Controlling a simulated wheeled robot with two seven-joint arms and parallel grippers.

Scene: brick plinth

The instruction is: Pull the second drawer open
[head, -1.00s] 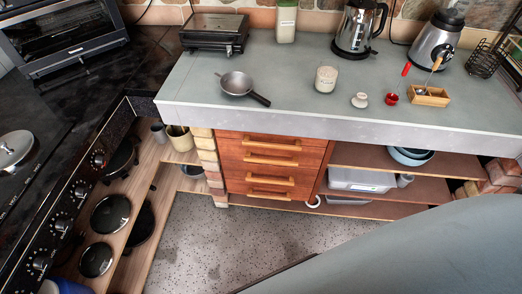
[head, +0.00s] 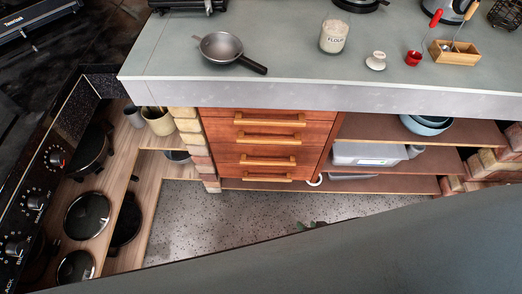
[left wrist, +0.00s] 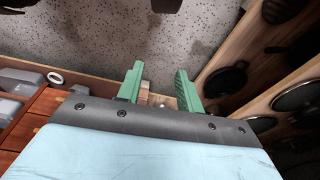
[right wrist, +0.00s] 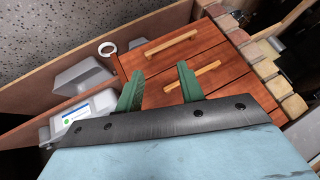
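The wooden drawer unit (head: 228,131) stands under the counter in the head view, its several drawers stacked and all shut. The second drawer from the top has a horizontal wooden bar handle (head: 268,138). In the right wrist view two drawer handles show, one of them (right wrist: 170,46) clear of my fingers and one (right wrist: 206,68) just beyond the right finger. My right gripper (right wrist: 160,70) is open and empty in front of the drawer fronts, apart from the handles. Only its tips peek over my grey body in the head view (head: 312,224). My left gripper (left wrist: 157,72) is open and empty over the floor.
The counter (head: 290,60) overhangs the drawers and holds a pan (head: 221,47), a flour jar (head: 333,36) and a wooden box (head: 455,52). Open shelves (head: 385,184) with bowls and a container lie right. A stove (head: 35,190) stands left. Speckled floor (head: 215,215) is free in front.

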